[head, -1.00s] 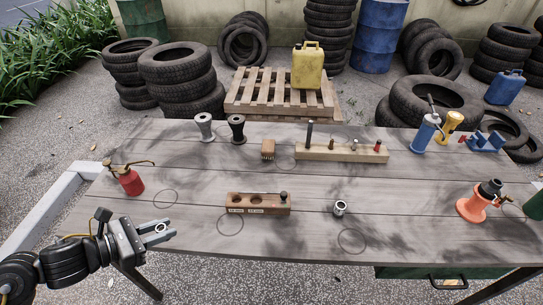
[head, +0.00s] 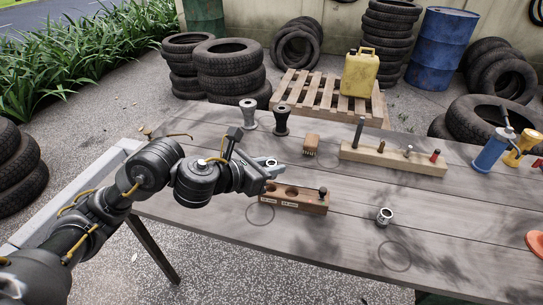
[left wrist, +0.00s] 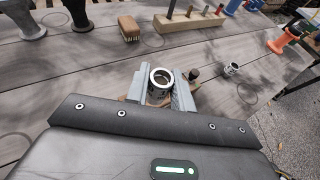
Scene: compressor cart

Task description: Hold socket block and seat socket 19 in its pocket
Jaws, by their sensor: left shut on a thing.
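The wooden socket block (head: 308,206) lies on the table, with two open round pockets and white labels on its front; a dark upright piece (head: 322,194) stands at its right end. My left gripper (head: 268,165) is shut on a silver socket (left wrist: 161,79), held upright between the fingers. It is at the block's left end, apparently above it; the gap is unclear. In the left wrist view the fingers and socket hide most of the block. A second silver socket (head: 384,216) stands on the table right of the block. I cannot read any size number on either socket. My right gripper is not in view.
A brush (head: 311,143) lies behind the block. A wooden rack (head: 395,160) with several upright pieces stands behind right. Two spool-like stands, grey (head: 249,112) and black (head: 282,121), are at the back. The table front, with drawn circles, is clear.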

